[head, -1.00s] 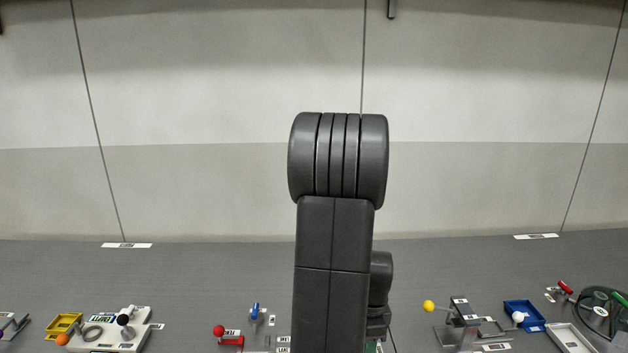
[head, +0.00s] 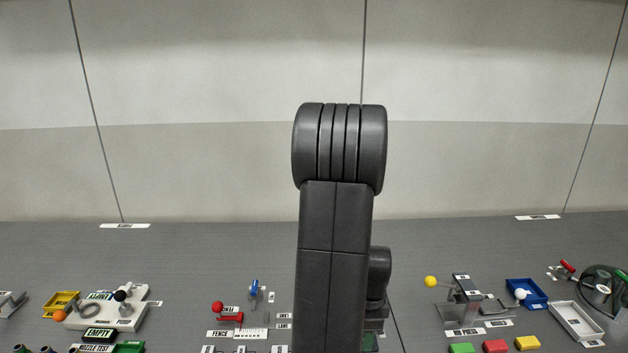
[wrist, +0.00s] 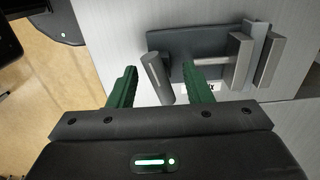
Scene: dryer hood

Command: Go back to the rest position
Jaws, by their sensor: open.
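My gripper (wrist: 160,86) shows in the wrist view with its two green fingers apart. The fingers are open, and nothing is held between them that I can see. A grey fixture (wrist: 212,60) with a dark plate, a short cylindrical post and upright blocks lies just beyond the fingertips. The right finger overlaps the fixture in the picture; I cannot tell whether they touch. In the head view my dark arm stands upright in the middle and hides part of the bench, and my gripper does not show there.
The grey bench (head: 190,255) carries a white panel with a black knob (head: 120,296), a red lever (head: 218,308), a yellow ball (head: 430,282), a blue tray (head: 525,292), a white tray (head: 576,322) and a dark wheel (head: 604,290). A pale wall stands behind.

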